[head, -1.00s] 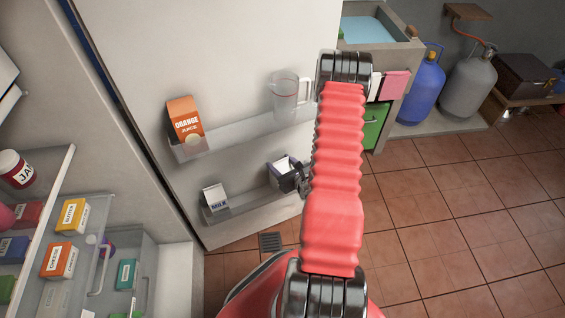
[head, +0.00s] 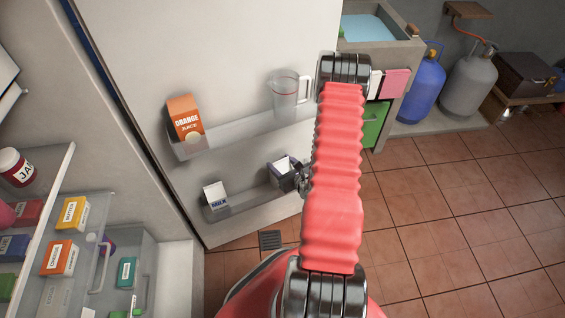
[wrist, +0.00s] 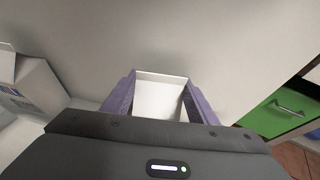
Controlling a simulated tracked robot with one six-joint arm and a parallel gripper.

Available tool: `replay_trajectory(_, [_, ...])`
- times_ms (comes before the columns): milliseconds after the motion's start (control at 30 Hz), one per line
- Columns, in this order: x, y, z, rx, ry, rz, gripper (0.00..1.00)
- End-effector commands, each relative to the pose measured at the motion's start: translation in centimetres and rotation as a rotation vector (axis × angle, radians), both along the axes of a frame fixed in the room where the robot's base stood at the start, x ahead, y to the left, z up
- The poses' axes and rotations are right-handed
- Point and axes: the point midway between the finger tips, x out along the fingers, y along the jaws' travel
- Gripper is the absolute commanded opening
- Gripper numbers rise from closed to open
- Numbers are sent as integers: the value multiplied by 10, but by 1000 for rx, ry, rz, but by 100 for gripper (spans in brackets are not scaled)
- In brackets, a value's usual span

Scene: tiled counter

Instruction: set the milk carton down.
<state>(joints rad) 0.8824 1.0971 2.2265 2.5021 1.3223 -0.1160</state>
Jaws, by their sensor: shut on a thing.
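A white carton (head: 284,164) is held between the purple fingers of my gripper (head: 287,178) at the right end of the lower door shelf. In the wrist view the white carton (wrist: 158,98) sits between the fingers of my gripper (wrist: 158,88), which is shut on it. Its label is hidden. Whether its base touches the shelf floor cannot be told. A second white carton marked MILK (head: 215,195) stands at the left end of the same lower shelf (head: 245,203); a white carton with a blue mark (wrist: 35,85) shows at the left in the wrist view.
The upper door shelf (head: 235,133) holds an orange juice carton (head: 184,118) and a clear jug (head: 285,93). Fridge shelves with a jar (head: 14,168) and several boxes lie left. The lower shelf between the two cartons is clear. A green drawer (wrist: 285,112) is at right.

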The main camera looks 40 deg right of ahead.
Motion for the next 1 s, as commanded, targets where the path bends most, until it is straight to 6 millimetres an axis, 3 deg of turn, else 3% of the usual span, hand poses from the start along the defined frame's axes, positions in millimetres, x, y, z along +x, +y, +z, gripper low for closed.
replay_trajectory(33, [0,0,0,-2,-2,-1,0])
replay_trajectory(67, [0,-1,0,-2,-3,-1,55])
replay_trajectory(100, [0,-1,0,-2,-3,-1,58])
replay_trajectory(367, [0,-1,0,-1,-1,-1,75])
replay_trajectory(733, [-5,0,1,0,1,-2,75])
replay_trajectory(1000, [-36,6,14,1,1,-4,75])
